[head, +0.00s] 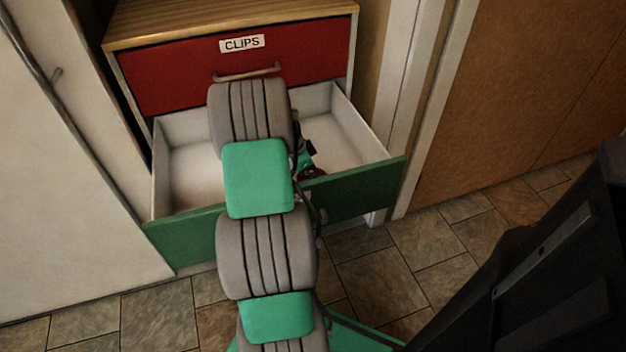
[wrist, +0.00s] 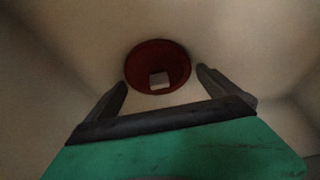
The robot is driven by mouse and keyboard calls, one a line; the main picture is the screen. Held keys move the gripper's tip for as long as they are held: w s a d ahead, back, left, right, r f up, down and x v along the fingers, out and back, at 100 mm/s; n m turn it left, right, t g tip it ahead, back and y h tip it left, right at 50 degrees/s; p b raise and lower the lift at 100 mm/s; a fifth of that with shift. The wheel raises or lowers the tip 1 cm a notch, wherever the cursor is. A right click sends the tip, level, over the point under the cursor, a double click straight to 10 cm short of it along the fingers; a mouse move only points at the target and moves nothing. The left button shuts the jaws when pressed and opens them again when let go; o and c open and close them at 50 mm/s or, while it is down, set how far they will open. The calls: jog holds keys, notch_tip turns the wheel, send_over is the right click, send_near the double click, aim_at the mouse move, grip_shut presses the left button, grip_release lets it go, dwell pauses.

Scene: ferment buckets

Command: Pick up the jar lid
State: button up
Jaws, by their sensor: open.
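The jar lid (wrist: 146,57) shows in the wrist view as a round dark red piece with a raised rim and a small pale square patch inside. It lies on the pale floor of the open drawer. My gripper (wrist: 161,78) is open, with its two dark fingers on the left and right just short of the lid; I see no contact. In the head view my arm covers most of the drawer, and only a bit of red, likely the lid (head: 315,172), shows beside it, near the front panel. My gripper is mostly hidden there.
The open drawer has white walls and a green front (head: 358,190). Above it is a shut red drawer (head: 170,75) labelled CLIPS, with a handle. A white panel stands at left and a brown door (head: 520,110) at right. The drawer's visible floor is otherwise bare.

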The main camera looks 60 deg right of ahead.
jog(key=c, duration=1.1)
jog(key=shift+r, duration=0.2)
